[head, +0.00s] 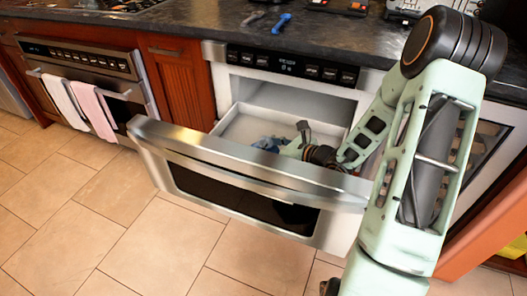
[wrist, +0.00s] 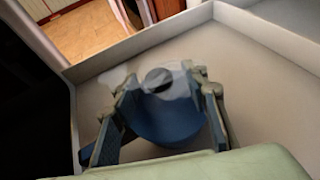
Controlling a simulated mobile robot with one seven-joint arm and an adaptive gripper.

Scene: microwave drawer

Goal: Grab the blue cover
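The blue cover (wrist: 170,118) lies inside the open microwave drawer. In the wrist view it is a blue rounded body with a pale translucent part and a dark oval on top. My gripper (wrist: 160,88) is down in the drawer with one finger on each side of the cover. Whether the fingers press on it is not clear. In the head view a bit of the blue cover (head: 266,143) shows just left of my gripper (head: 290,143). The drawer front and my gripper hide part of it.
The drawer (head: 240,125) is pulled out, with a steel front (head: 250,168) and pale low walls around my gripper. The dark counter (head: 200,22) above holds a blue-handled tool (head: 282,22) and other items. The tiled floor in front is clear.

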